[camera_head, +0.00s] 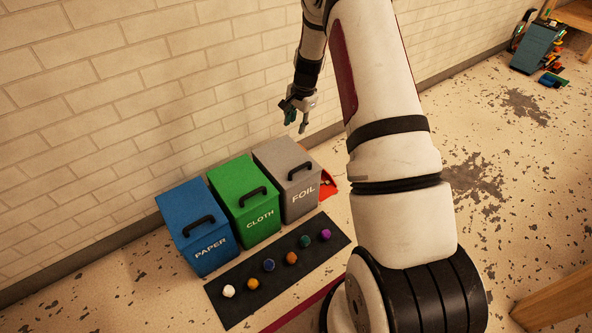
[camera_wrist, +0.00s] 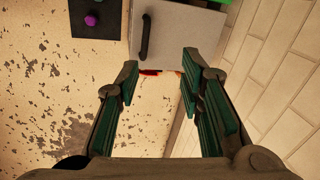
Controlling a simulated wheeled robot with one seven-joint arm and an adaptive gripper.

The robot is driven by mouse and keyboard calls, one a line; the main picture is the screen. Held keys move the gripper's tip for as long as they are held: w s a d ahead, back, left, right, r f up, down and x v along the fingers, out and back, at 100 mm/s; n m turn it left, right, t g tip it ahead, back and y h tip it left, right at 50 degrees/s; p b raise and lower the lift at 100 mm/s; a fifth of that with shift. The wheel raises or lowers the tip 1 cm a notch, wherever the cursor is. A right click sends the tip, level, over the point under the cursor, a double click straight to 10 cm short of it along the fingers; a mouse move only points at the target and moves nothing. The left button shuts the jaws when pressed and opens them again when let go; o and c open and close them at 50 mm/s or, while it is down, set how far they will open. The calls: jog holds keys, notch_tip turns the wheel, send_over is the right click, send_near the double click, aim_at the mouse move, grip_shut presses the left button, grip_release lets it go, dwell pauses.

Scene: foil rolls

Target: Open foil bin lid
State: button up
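The foil bin (camera_head: 289,180) is the grey one, at the right end of a row of three against the brick wall. Its grey lid (camera_head: 284,157) is down, with a black handle (camera_head: 300,170) at the front edge. In the wrist view the grey bin (camera_wrist: 184,28) is at the top centre, its black handle (camera_wrist: 146,36) running upright. My gripper (camera_head: 298,118) is above and beyond the foil bin, apart from it. In the wrist view my gripper (camera_wrist: 158,85) has its two green-padded fingers spread wide, with nothing between them.
The green cloth bin (camera_head: 243,199) and blue paper bin (camera_head: 197,228) stand to the left, lids down. A dark mat (camera_head: 231,300) with several coloured balls lies in front. A red object (camera_head: 328,185) is beside the foil bin. The brick wall (camera_head: 130,90) is close behind.

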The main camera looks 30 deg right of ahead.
jog(key=m+b, duration=0.2)
send_near(299, 167)
jog(key=b+x, duration=0.4)
jog(key=x, duration=0.4)
jog(key=shift+d+f+b, duration=0.1)
jog(key=shift+f+b, duration=0.15)
jog(key=shift+b, duration=0.05)
grip_shut()
